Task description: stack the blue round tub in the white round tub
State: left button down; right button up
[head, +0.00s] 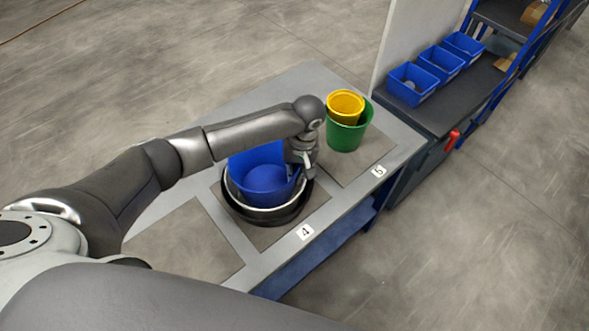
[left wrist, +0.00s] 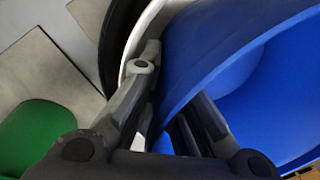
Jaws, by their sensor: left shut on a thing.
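The blue round tub (head: 262,170) is over and partly within the white round tub (head: 236,196), whose rim shows around its lower part. The white tub sits in a black round tub (head: 243,213) at the place marked 4. My left gripper (head: 296,172) is shut on the right side of the blue tub's wall. In the left wrist view the fingers (left wrist: 160,120) straddle the wall of the blue tub (left wrist: 215,60), with the white tub's rim (left wrist: 140,38) close beside them. Whether the blue tub rests on the white tub's bottom is hidden. My right gripper is not in view.
A green tub (head: 347,137) with a yellow tub (head: 345,104) in it stands at the place marked 5. Several blue bins (head: 412,84) stand on a dark bench beyond a pale panel (head: 385,45). The mat at the table's near left (head: 185,243) is clear.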

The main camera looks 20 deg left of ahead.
pick_arm(q)
jog(key=shift+f, duration=0.3)
jog(key=c, duration=1.9)
grip_release()
jog(key=shift+r, duration=0.6)
notch_tip(320, 180, up, 12)
jog(key=d+b, duration=0.1)
jog(key=b, duration=0.1)
jog(key=shift+w+d, duration=0.2)
jog(key=shift+w, duration=0.05)
jog(key=shift+f, duration=0.1)
